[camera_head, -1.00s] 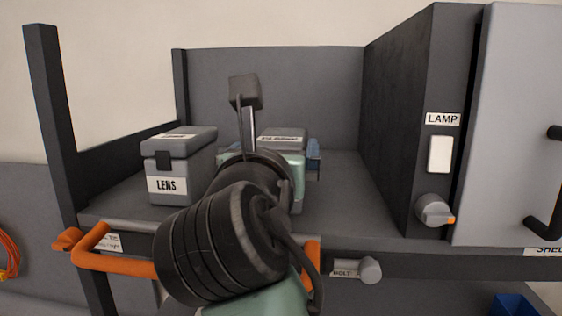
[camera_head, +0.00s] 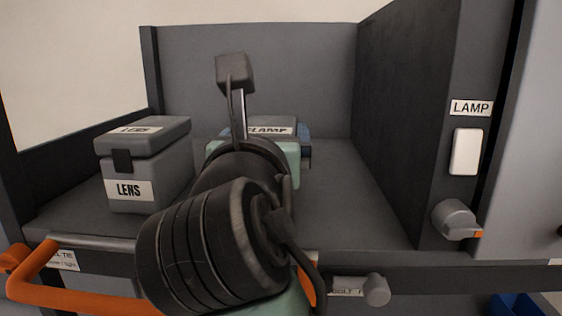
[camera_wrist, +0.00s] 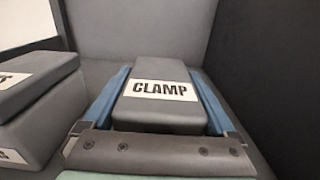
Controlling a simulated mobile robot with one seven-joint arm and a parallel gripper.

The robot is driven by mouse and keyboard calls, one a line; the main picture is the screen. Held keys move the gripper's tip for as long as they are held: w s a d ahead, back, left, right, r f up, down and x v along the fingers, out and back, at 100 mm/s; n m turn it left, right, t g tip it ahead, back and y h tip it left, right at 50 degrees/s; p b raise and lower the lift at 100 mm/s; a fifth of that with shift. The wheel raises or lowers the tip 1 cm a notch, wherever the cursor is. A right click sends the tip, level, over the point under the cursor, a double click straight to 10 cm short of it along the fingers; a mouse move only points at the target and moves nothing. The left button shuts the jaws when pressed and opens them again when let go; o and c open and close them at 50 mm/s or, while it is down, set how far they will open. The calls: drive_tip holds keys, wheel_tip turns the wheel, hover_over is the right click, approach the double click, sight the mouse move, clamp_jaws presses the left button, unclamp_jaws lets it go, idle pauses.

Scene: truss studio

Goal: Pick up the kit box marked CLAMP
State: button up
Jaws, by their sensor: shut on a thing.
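The grey kit box marked CLAMP (camera_wrist: 160,106) lies in the middle of the wrist view, with its white label facing up. It stands on the shelf, and its lid also shows in the head view (camera_head: 272,123), mostly hidden behind my arm. My gripper (camera_wrist: 163,88) has one blue finger along each side of the box and is shut on it. I cannot tell whether the box's base is clear of the shelf.
A grey box marked LENS (camera_head: 145,165) stands to the left on the same shelf. A dark panel (camera_head: 405,130) with a LAMP switch (camera_head: 466,152) and a knob (camera_head: 455,220) bounds the right. An orange handle (camera_head: 85,292) sticks out at the front. Bare shelf lies right of the CLAMP box.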

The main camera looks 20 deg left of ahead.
drive_tip(key=shift+f, duration=0.25)
clamp_jaws()
drive_tip(key=shift+r, duration=0.1)
